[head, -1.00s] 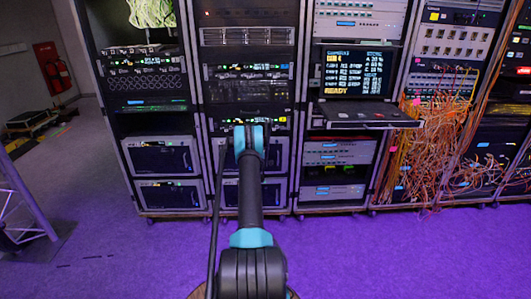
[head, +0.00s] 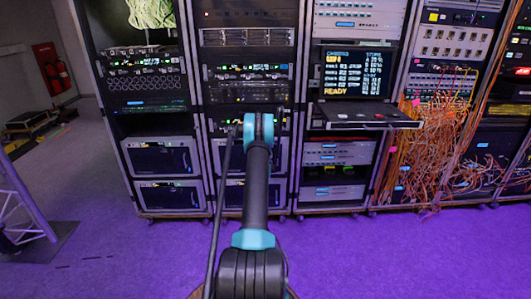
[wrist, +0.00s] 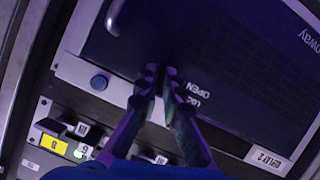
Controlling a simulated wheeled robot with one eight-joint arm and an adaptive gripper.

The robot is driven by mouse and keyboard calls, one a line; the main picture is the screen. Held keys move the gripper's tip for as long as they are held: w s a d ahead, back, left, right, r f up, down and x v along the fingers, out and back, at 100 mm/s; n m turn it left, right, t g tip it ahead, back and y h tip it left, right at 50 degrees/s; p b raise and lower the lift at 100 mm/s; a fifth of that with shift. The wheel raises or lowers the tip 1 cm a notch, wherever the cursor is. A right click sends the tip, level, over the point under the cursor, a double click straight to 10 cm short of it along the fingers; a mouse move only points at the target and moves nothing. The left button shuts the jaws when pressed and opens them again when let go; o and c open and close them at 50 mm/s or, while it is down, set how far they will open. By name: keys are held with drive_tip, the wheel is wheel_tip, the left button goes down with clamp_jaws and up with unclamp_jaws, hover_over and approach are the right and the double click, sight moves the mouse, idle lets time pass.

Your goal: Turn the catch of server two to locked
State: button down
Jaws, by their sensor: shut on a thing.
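In the wrist view, the dark front of a server (wrist: 235,90) labelled "REPLAY 2" (wrist: 268,158) fills the upper right, tilted. My gripper (wrist: 160,74) reaches up to this front, and its two fingers are close together, shut on the catch. The catch is mostly hidden between and behind the fingertips, so its angle cannot be told. The word "OPEN" (wrist: 193,84) and a partly covered "LOC..." marking (wrist: 192,99) lie just right of the fingertips. In the head view, my arm hides the gripper and catch.
A round blue button (wrist: 99,82) sits left of the fingers, with a row of small labelled modules (wrist: 62,128) below it. In the head view, a keyboard drawer (head: 365,117) sticks out to the right of my arm. Loose orange cables (head: 435,155) hang further right.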

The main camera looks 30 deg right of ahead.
drive_tip(key=shift+d+m+t+y, duration=0.1)
drive_tip(key=shift+m+t+y, duration=0.4)
drive_tip(key=shift+m, duration=0.5)
drive_tip(key=c, duration=1.7)
unclamp_jaws()
drive_tip(key=shift+s, duration=0.1)
drive_tip(key=v, duration=1.2)
drive_tip(key=shift+d+r, duration=0.1)
drive_tip(key=shift+r, duration=0.1)
